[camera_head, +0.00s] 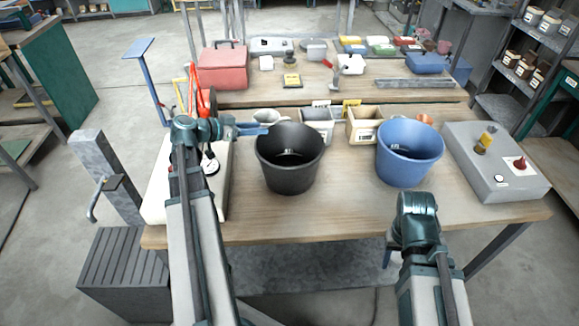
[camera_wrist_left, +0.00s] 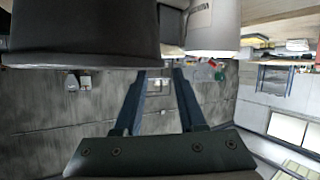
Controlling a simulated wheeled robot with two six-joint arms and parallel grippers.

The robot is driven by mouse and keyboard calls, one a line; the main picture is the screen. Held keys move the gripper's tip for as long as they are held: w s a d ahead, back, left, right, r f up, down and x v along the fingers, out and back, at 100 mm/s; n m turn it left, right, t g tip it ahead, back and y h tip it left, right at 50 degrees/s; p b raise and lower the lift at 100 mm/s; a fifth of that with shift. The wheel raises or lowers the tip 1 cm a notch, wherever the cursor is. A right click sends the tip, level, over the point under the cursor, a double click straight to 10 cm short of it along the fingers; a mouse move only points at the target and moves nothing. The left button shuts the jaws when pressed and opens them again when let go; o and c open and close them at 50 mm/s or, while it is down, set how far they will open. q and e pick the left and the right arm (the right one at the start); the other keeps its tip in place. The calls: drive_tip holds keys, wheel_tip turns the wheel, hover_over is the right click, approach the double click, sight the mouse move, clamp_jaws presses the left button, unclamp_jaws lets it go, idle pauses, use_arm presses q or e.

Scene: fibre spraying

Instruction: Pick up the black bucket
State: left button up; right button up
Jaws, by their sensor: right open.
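The black bucket (camera_head: 289,172) stands upright on the wooden workbench, left of the blue bucket (camera_head: 409,165). My left gripper (camera_head: 262,129) is at the upper left of the black bucket, with its blue fingers pointing right towards the rim. In the left wrist view my left gripper (camera_wrist_left: 162,72) has its fingers apart, with nothing seen between them. A dark surface, which looks like the black bucket (camera_wrist_left: 80,30), fills the upper left there. I cannot tell whether the fingers touch it. My right gripper (camera_head: 387,258) is mostly hidden by its arm, low by the bench's front edge.
Two small bins (camera_head: 365,125) stand behind the buckets. A grey box (camera_head: 495,165) with knobs is at the right, and a white board (camera_head: 216,190) at the left. A second bench (camera_head: 230,98) with a red toolbox (camera_head: 222,70) is behind. The front strip of bench is clear.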

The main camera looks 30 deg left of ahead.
sight(270, 129)
use_arm(q)
drive_tip(key=shift+b+x, duration=1.15)
drive_tip(key=shift+x, duration=1.55)
drive_tip(key=shift+s+d, duration=0.15)
drive_tip(key=shift+s, duration=0.05)
clamp_jaws()
